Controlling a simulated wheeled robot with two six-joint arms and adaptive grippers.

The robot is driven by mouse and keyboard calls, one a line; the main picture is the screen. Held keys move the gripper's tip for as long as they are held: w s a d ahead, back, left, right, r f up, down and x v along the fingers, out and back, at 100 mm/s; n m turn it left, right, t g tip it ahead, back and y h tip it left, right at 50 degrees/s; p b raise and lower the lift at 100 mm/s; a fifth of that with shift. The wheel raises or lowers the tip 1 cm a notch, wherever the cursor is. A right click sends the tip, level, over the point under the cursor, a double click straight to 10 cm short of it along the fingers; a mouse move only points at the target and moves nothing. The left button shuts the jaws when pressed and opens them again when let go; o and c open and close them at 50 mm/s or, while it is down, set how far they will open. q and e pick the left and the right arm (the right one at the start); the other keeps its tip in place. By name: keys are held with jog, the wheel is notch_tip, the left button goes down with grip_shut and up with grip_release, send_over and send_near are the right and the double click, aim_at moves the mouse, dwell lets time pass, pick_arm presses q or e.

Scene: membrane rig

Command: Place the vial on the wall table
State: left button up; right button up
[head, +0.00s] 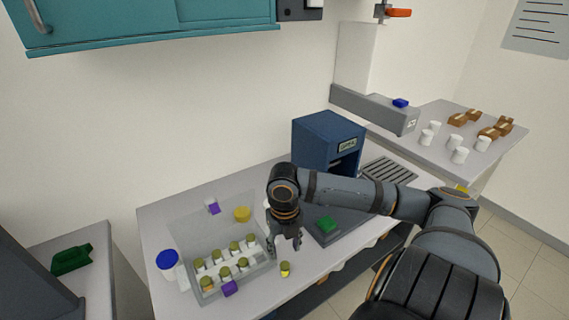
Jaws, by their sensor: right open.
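A small vial (285,269) with a yellow-olive cap stands on the main bench (160,215), outside the rack. My right gripper (286,248) is open, pointing down just behind and above this vial, with nothing visible between its fingers. Several similar capped vials (225,271) stand in a pale rack (262,264) to the left. A table against the wall (445,165) at the right holds several white containers (459,155) and brown items (488,133). I cannot tell whether the gripper touches the vial. My left gripper is not in view.
A blue machine (320,135), a green block (325,224) on a dark plate and a slotted tray (388,171) stand along the bench. A grey beam (375,110) juts out near the wall table. Teal cabinets (150,25) hang above.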

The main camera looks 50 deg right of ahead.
notch_tip(320, 180, up, 4)
jog(key=shift+r+p, duration=0.15)
jog(key=shift+p, duration=0.35)
